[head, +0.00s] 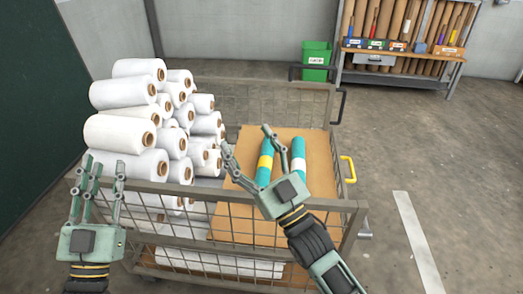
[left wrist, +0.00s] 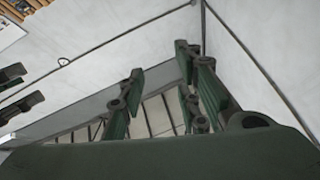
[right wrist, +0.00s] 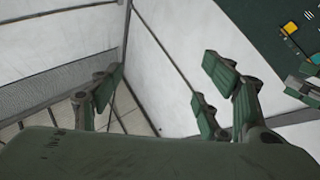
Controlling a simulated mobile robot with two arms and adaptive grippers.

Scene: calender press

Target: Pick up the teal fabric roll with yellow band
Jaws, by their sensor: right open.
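The teal fabric roll with a yellow band (head: 265,162) lies on a brown board in the wire cart. A teal roll with a white band (head: 299,165) lies just to its right. My left gripper (head: 96,168) is open and empty at the cart's front left. Neither wrist view shows the teal rolls.
White rolls (head: 120,133) are stacked high in the cart's left half. The cart's wire front rail (head: 330,205) runs below the right arm. The brown board (head: 240,190) has bare room around the teal rolls. A green bin (head: 316,62) and a shelf (head: 400,55) stand far back.

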